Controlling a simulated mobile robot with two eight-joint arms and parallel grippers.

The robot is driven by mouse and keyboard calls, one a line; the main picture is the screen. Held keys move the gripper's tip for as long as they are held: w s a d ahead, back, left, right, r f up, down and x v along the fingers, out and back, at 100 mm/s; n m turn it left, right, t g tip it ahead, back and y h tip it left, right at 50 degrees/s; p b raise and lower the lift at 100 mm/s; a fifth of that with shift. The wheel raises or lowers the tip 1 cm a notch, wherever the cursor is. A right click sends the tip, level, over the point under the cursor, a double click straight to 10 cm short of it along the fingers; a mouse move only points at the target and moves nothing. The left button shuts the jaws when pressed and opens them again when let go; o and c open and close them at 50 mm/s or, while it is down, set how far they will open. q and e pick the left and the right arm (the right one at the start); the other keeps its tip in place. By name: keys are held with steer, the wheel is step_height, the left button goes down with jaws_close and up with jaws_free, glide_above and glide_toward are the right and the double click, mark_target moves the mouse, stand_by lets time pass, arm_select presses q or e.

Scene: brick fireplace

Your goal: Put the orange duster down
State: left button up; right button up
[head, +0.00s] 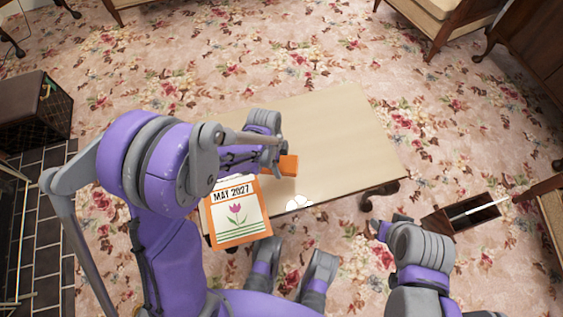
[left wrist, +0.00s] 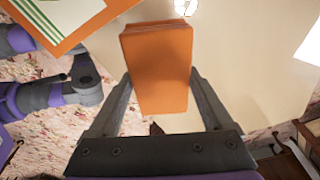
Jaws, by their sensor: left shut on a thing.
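The orange duster (head: 284,164) is a plain block at my left gripper (head: 276,156), over the pale low table (head: 330,125). In the left wrist view the duster (left wrist: 158,65) stands between the two fingers of my left gripper (left wrist: 162,85), which are shut on its sides. The pale tabletop (left wrist: 240,50) shows behind it. I cannot tell whether the duster touches the table. My right gripper (head: 382,230) is off the table's front right side, apart from the duster; its jaws are too small to read.
An orange-bordered calendar page (head: 236,212) reading MAY 2027 overlaps the table's front left edge. A small white item (head: 298,202) is at the front edge. A dark open box (head: 462,213) is on the carpet at right. The table's back and right are clear.

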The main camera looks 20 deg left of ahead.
arm_select(q)
steer(key=w+a+n+b, duration=0.2)
steer(key=w, duration=1.3)
steer(key=r+n+b, duration=0.1)
steer(key=n+b, duration=0.1)
steer(key=b, duration=0.1)
glide_above(286, 114)
steer(key=shift+t, duration=0.3)
steer(key=f, duration=0.3)
steer(key=f+b, duration=0.1)
steer(key=f, duration=0.5)
steer(key=shift+s+a+f+b, duration=0.15)
steer(key=shift+a+b, duration=0.1)
steer(key=shift+b, duration=0.15)
steer(key=shift+f, duration=0.2)
steer(key=o, duration=1.2)
steer(key=shift+o, duration=0.2)
steer(key=shift+r, duration=0.1)
